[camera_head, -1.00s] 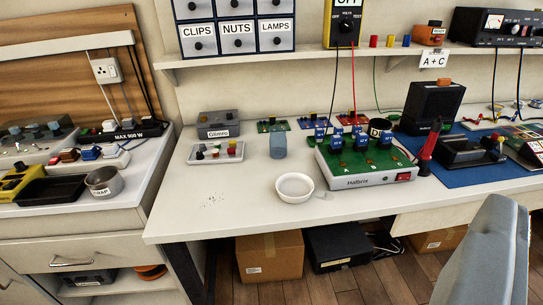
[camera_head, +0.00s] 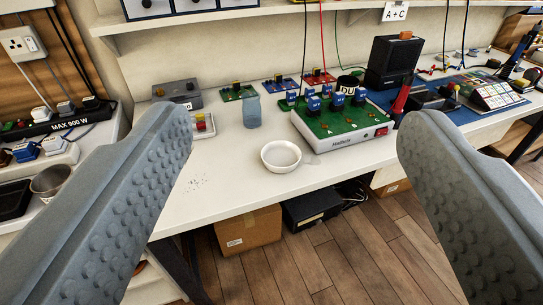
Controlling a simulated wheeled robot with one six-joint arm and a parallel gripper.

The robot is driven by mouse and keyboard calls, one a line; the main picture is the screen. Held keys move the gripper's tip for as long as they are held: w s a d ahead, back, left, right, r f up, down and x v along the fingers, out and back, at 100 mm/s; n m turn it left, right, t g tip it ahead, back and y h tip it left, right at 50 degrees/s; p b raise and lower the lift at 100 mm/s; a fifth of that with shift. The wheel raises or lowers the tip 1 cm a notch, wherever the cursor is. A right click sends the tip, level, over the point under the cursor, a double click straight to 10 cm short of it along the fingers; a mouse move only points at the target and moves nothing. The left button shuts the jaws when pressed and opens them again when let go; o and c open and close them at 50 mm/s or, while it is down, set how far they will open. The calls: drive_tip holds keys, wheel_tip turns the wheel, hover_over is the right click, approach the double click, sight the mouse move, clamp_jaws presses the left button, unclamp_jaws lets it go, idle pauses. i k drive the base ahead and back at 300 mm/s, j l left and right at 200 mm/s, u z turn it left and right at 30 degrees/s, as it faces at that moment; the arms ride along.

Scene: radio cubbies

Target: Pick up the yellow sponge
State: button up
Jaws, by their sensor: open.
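I cannot make out a yellow sponge for certain in this view. My gripper (camera_head: 295,118) is wide open and empty. Its two grey, studded fingers stand at the left and right of the picture, above and in front of the white bench (camera_head: 225,190). The left finger hides part of the bench's left end and the grey box there. The right finger hides part of the floor and the space under the bench.
A white round dish (camera_head: 281,157), a blue-grey cup (camera_head: 251,112) and a green-topped Halbris board (camera_head: 345,122) stand on the bench. A black speaker box (camera_head: 391,62) is behind. A shelf (camera_head: 220,22) with hanging leads crosses above. The bench front is mostly clear.

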sight(522, 83)
drive_tip(key=z, duration=1.3)
drive_tip(key=i+l, duration=0.1)
drive_tip(key=i, duration=0.4)
drive_tip(key=i+l+u, duration=0.1)
drive_tip(key=i, duration=0.45)
drive_tip(key=i+l, duration=0.15)
drive_tip(key=i, duration=0.35)
drive_tip(key=i+l+u, duration=0.1)
drive_tip(key=i, duration=0.4)
drive_tip(key=i+l, duration=0.2)
drive_tip(key=i, duration=0.3)
drive_tip(key=i+l+u, duration=0.1)
drive_tip(key=i, duration=0.45)
drive_tip(key=l, duration=0.05)
